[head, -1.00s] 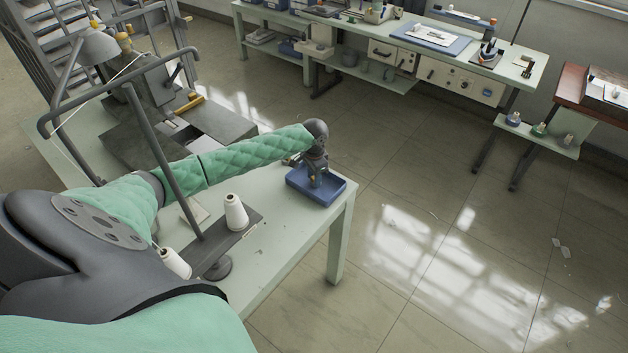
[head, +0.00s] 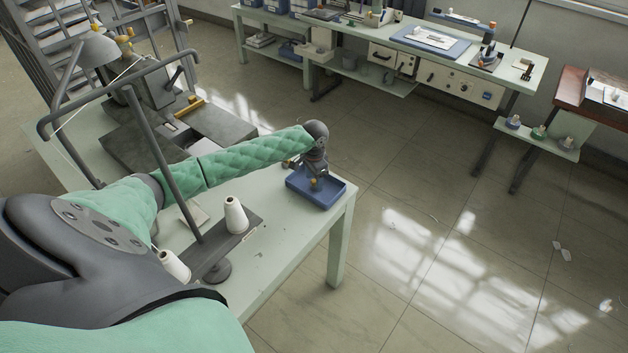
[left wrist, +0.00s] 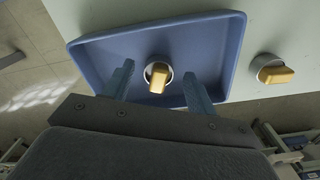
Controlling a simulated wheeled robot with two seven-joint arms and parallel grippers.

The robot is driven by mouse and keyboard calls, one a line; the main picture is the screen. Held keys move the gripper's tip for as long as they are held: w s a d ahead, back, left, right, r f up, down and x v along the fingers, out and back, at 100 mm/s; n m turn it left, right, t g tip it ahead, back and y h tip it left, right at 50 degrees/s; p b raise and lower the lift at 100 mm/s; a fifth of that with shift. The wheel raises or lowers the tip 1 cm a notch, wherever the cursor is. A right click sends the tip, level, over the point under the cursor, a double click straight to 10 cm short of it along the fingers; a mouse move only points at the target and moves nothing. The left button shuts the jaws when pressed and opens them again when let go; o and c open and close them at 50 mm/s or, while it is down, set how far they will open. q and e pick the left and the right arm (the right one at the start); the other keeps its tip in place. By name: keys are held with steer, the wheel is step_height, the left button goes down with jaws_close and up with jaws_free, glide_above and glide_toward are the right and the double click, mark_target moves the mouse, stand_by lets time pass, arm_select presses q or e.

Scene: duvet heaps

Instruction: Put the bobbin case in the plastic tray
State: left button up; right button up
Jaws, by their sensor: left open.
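The blue plastic tray (head: 330,204) sits on the near corner of the pale green table; it also shows in the left wrist view (left wrist: 95,52). A round metal bobbin case with a yellow latch (left wrist: 158,76) appears inside the tray in the left wrist view. My left gripper (head: 315,184) is over the tray, pointing down. In the left wrist view its open fingers (left wrist: 158,88) stand on either side of this case, with gaps on both sides. A similar round piece with a yellow latch (left wrist: 272,68) lies on the table outside the tray. My right gripper is out of view.
A white thread cone (head: 235,214) stands on a dark base beside a grey upright pole. A second cone (head: 174,265) is nearer. A sewing machine (head: 160,90) stands farther back on the table. Open floor lies to the right, with another workbench (head: 400,40) behind.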

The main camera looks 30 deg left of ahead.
mark_target(314, 180)
arm_select(q)
step_height(314, 180, up, 4)
steer(key=shift+r+b, duration=0.15)
steer(key=shift+b, duration=0.65)
step_height(314, 180, up, 7)
steer(key=b, duration=0.1)
steer(key=shift+r+b, duration=0.15)
steer(key=shift+b, duration=0.25)
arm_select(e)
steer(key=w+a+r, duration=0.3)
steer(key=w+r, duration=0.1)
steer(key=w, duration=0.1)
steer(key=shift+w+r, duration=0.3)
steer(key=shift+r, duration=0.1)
arm_select(q)
step_height(314, 180, down, 11)
steer(key=p, duration=0.3)
steer(key=shift+r+p, duration=0.1)
steer(key=shift+p, duration=0.2)
steer(key=shift+f, duration=0.8)
steer(key=shift+r, duration=0.15)
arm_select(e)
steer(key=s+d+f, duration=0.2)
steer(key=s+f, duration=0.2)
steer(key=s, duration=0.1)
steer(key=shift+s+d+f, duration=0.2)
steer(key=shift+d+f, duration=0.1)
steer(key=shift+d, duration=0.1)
